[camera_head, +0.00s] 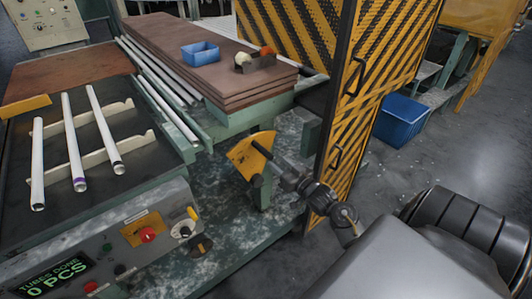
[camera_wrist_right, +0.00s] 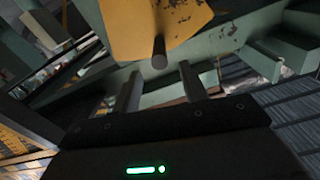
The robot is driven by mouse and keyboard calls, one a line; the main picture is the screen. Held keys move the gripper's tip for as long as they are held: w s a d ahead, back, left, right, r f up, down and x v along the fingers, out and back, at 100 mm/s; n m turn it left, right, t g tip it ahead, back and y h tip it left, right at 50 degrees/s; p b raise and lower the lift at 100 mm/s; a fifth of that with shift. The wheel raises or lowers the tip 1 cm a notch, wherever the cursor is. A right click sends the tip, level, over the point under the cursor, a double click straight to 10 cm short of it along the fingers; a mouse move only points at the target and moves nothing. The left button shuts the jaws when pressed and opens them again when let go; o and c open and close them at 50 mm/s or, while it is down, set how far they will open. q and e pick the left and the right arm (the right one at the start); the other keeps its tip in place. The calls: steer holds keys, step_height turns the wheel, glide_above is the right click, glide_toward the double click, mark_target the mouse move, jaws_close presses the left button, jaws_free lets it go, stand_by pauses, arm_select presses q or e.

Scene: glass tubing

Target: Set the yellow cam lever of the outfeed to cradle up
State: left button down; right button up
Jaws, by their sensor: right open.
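The yellow cam lever (camera_head: 246,157) is a worn yellow plate on the green outfeed frame, in the middle of the head view. In the right wrist view, the yellow plate (camera_wrist_right: 150,25) fills the top centre, and a dark round peg (camera_wrist_right: 159,52) sticks out from it toward me. My right gripper (camera_head: 268,168) comes in from the lower right and is close to the lever. It is open and empty; in the wrist view its two fingers (camera_wrist_right: 160,75) stand on either side below the peg, seemingly short of it. My left gripper is not in view.
A yellow-and-black mesh guard (camera_head: 350,110) stands close beside my right arm. Several white tubes (camera_head: 75,150) lie on the left rack, above a control panel (camera_head: 110,255) reading 0 PCS. A board stack (camera_head: 190,60) carries a blue bin (camera_head: 200,54). A blue crate (camera_head: 400,120) sits beyond the guard.

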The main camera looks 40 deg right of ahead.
mark_target(266, 153)
steer(key=w, duration=0.8)
steer(key=shift+d, duration=0.1)
jaws_close()
